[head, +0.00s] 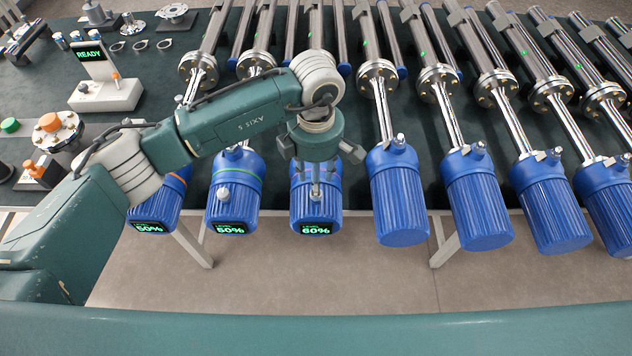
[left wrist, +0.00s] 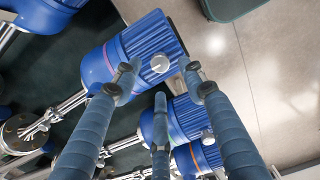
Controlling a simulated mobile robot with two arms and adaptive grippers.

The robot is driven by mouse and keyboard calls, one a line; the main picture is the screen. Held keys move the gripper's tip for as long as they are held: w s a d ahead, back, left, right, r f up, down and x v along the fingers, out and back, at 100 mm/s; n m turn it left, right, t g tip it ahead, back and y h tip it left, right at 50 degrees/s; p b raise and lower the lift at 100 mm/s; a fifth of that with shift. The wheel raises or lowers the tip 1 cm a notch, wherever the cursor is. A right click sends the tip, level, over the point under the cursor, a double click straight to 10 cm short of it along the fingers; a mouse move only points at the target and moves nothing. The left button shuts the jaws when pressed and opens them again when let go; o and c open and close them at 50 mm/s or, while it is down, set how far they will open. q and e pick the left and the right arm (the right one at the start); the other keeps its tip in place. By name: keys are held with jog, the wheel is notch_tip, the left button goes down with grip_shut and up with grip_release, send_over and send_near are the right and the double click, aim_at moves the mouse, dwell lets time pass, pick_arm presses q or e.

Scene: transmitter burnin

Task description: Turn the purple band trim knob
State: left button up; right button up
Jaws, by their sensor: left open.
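The blue transmitter housing with the purple-pink band (left wrist: 109,57) is at the top of the left wrist view, with its pale round trim knob (left wrist: 160,64) on its side. In the head view this housing (head: 300,207) is below my left gripper, and its display (head: 316,228) reads 60%. My left gripper (head: 316,188) is open above the housing. In the left wrist view its fingertips (left wrist: 160,79) are spread around the knob, with no clear contact visible. My right gripper is not in view.
Green-band (head: 222,205) and orange-band (head: 152,208) housings stand to the left, with displays at 50%. Plain blue housings (head: 398,205) line the right. A white stand (head: 105,95) shows READY. Floor (head: 300,270) is clear in front.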

pick_arm(q)
jog(key=shift+f+p, duration=0.5)
jog(key=shift+f, duration=1.55)
grip_shut()
